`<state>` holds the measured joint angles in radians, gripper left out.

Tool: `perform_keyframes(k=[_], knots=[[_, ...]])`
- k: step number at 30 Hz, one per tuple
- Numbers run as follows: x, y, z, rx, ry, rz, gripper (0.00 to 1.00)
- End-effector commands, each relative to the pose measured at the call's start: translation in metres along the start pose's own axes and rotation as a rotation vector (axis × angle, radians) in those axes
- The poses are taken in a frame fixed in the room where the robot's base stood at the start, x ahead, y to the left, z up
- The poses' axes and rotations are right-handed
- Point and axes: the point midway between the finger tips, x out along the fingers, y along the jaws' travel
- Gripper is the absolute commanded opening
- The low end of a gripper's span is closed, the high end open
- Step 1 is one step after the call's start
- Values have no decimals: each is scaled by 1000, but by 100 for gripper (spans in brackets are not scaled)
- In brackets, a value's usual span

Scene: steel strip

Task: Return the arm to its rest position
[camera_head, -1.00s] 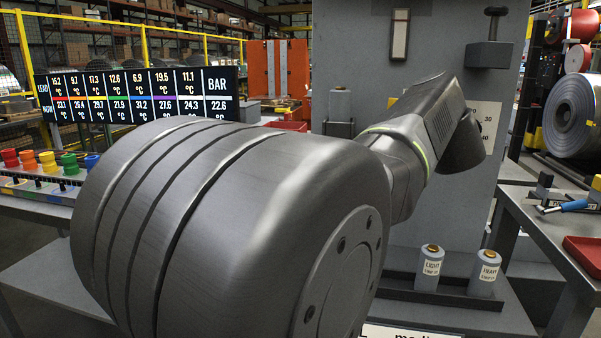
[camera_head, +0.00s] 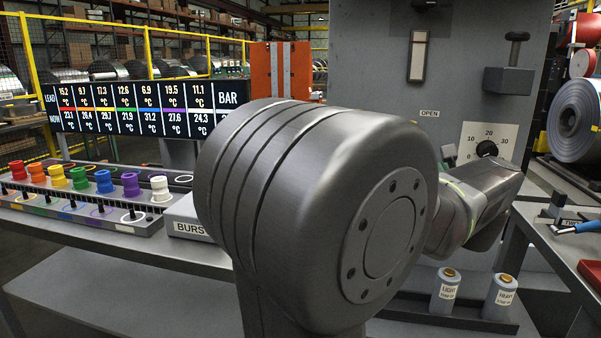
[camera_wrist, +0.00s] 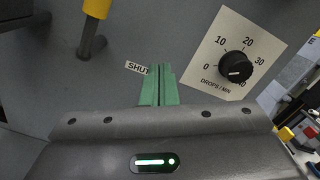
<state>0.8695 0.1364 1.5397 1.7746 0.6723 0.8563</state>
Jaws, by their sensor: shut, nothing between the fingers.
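My arm (camera_head: 300,200) fills the middle of the head view, its large rounded joint nearest the camera. The forearm reaches right and away toward the grey upright panel. My gripper (camera_wrist: 160,70) shows in the wrist view as two green fingers pressed together with nothing between them. The fingers point at the panel near a SHUT label (camera_wrist: 138,68), which they partly cover. I cannot tell how far they are from the panel. In the head view the fingers are hidden.
A dial marked in drops per minute (camera_wrist: 235,68) is right of the fingers; a yellow-ended lever (camera_wrist: 95,25) is left. Colored knobs (camera_head: 80,178) and a temperature display (camera_head: 140,103) stand left. Two canisters, LIGHT (camera_head: 445,292) and HEAVY (camera_head: 500,295), stand below the forearm. A side table is right.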

Motion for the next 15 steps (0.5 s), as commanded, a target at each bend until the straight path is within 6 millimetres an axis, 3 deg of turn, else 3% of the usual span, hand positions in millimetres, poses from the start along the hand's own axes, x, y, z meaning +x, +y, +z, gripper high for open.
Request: perform_keyframes(k=[6,15], knots=[[-1,7,-17,222,2,-11,0],[-1,12,-25,322,0,-16,0]])
